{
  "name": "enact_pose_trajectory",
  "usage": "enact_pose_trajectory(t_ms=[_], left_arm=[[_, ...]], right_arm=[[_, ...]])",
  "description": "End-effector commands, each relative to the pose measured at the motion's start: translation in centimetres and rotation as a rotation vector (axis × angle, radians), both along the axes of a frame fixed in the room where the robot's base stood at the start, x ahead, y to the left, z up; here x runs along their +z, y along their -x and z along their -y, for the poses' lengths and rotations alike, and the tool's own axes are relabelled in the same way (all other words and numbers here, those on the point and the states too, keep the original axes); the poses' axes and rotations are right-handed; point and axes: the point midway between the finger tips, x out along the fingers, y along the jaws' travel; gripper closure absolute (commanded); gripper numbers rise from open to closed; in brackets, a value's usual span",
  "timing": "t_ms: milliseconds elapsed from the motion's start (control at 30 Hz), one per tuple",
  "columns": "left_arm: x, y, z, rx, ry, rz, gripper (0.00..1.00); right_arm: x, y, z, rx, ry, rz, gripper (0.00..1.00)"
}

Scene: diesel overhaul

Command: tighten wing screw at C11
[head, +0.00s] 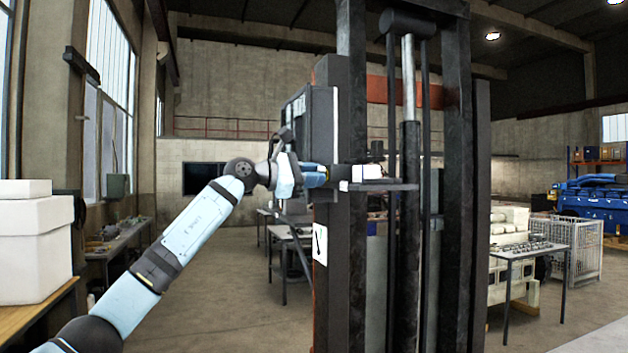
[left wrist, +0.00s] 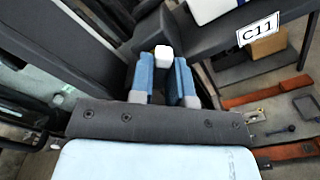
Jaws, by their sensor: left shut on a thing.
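My left gripper (head: 332,178) reaches in from the left at the tall dark mast in the head view. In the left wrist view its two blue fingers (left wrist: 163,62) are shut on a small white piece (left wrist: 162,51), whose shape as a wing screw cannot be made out. The C11 label (left wrist: 258,33) is on a dark edge to the upper right of the fingers, apart from them. In the head view a white block (head: 367,172) shows by the gripper, above a dark plate (head: 385,187). My right gripper is out of view.
The dark mast (head: 459,200) fills the middle of the head view. A table with small parts (head: 530,247) stands to its right, and white boxes (head: 35,248) at the left. Red bars (left wrist: 268,91) lie below the label in the left wrist view.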

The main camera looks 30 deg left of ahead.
Motion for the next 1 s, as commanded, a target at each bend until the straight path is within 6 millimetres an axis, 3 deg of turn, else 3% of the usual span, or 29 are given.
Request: enact_pose_trajectory(t_ms=[367, 700, 1000], left_arm=[[0.1, 0.0, 0.0, -0.001, -0.049, 0.044, 1.0], [0.1, 0.0, 0.1, 0.001, -0.339, 0.292, 1.0], [0.2, 0.0, 0.0, 0.001, -0.382, 0.329, 1.0]], right_arm=[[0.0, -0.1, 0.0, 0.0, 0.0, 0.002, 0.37], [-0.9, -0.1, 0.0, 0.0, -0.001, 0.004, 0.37], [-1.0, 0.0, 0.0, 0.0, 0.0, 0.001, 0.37]])
